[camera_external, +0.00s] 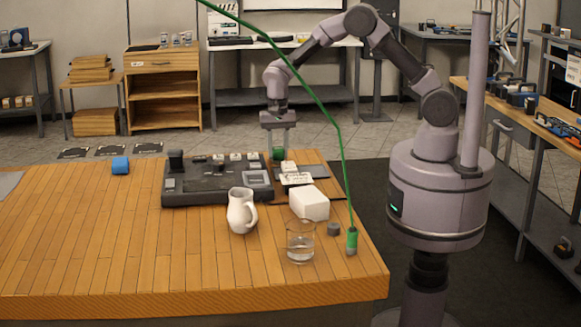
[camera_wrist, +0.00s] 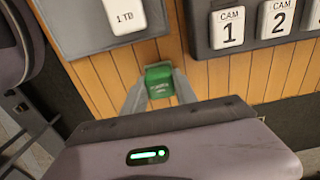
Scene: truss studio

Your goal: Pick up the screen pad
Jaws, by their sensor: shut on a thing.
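The screen pad, a small green block with faint lettering too small to read, is between my fingers in the wrist view (camera_wrist: 158,78). In the external view the pad (camera_external: 278,154) is at the far edge of the wooden table, just right of the black control panel. My gripper (camera_external: 278,147) points down from above and is shut on the pad. In the wrist view both fingers of my gripper (camera_wrist: 160,88) press its sides. I cannot tell whether the pad touches the table.
The black control panel (camera_external: 216,196) with numbered CAM keys lies close by on the left. A grey board with white keys (camera_external: 296,179) lies just in front. The table's left is mostly clear.

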